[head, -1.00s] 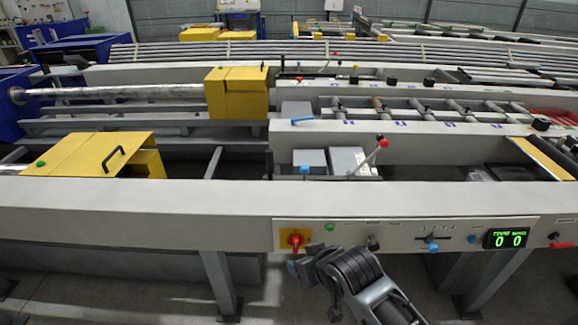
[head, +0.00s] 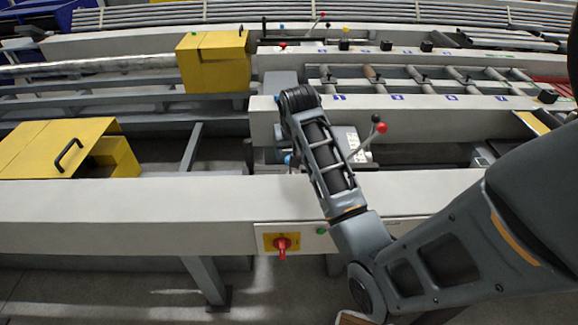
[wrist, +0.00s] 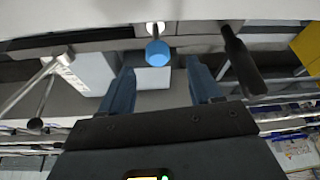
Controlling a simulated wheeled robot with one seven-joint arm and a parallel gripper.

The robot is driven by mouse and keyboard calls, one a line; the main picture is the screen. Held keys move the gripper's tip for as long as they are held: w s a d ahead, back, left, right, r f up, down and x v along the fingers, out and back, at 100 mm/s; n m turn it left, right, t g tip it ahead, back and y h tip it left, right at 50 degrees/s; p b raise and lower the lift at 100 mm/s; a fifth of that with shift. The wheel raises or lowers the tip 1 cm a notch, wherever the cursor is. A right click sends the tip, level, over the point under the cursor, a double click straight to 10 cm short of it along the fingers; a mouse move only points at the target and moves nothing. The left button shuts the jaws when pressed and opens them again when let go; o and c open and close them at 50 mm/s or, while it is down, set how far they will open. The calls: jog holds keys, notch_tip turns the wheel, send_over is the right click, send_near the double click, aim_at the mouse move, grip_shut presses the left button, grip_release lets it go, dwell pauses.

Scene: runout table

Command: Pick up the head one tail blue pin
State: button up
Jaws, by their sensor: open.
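In the wrist view, a round blue head (wrist: 157,53) on a pale stem stands just beyond my gripper (wrist: 161,78), roughly in line with the gap between its fingers. The jaws are open and empty, with a finger on each side of that gap. In the head view a small blue-topped piece (head: 288,160) shows left of my forearm, above the front beam. Another bit of blue (head: 277,98) shows by my wrist, mostly covered by it. I cannot tell which is the head one tail blue pin. My arm hides the fingers in the head view.
A lever with a red ball (head: 381,127) stands right of my forearm. In the wrist view a black handle (wrist: 240,62) stands close to the right finger. A yellow cover (head: 212,62) and a yellow hood (head: 60,148) are to the left. The front beam (head: 130,207) crosses below.

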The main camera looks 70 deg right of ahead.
aim_at(290, 172)
jog(key=shift+p+x, duration=0.35)
jog(key=shift+x, duration=2.35)
jog(key=shift+s, duration=0.1)
grip_shut()
